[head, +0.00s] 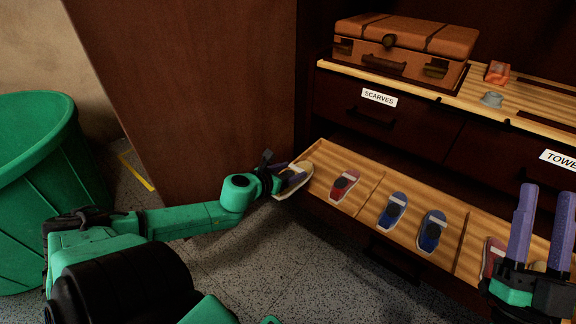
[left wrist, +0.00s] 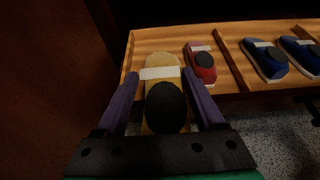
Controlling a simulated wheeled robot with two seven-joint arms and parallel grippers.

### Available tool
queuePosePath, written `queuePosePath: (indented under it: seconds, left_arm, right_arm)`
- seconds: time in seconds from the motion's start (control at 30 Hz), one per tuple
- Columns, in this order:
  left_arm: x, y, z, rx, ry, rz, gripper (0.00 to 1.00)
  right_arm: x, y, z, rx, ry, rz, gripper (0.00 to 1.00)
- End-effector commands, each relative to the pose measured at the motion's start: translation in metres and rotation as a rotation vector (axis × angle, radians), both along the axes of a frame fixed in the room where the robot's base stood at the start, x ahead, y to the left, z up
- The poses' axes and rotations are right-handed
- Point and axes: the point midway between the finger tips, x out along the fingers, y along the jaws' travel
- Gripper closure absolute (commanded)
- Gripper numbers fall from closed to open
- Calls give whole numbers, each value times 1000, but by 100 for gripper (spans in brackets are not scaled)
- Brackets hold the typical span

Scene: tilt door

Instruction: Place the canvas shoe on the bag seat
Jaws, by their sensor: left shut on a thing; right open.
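A tan shoe with a pale strap and a dark opening, which looks like the canvas shoe (head: 300,178), is at the left end of the tilted-out door. My left gripper (head: 283,176) is shut on it. In the left wrist view the shoe (left wrist: 160,75) lies between the two purple fingers, over the wooden board's left end. I cannot tell whether it still touches the board. My right gripper (head: 543,205) is open, with its fingers pointing up at the right edge. I cannot tell which spot is the bag seat.
The wooden shoe board (head: 365,200) also holds a red shoe (head: 344,186), two blue shoes (head: 392,209) and another red shoe (head: 493,257). A brown suitcase (head: 405,42) stands on the counter above, with a grey piece (head: 491,99) and orange item (head: 497,72). A green bin (head: 40,190) stands left.

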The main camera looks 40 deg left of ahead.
Motion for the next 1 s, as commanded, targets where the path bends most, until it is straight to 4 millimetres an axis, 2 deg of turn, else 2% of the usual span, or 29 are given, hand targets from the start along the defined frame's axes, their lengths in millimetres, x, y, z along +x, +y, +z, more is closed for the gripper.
queuePosePath:
  seconds: [0.27,0.9,1.0]
  left_arm:
    - [-36,-54,-6,-4,2,-6,90]
    - [-132,-203,-19,-6,-2,-17,90]
    - [-130,-205,-20,-16,5,-20,90]
  right_arm:
    - [0,0,0,0,1,0,50]
    - [0,0,0,0,1,0,50]
    - [0,0,0,0,1,0,50]
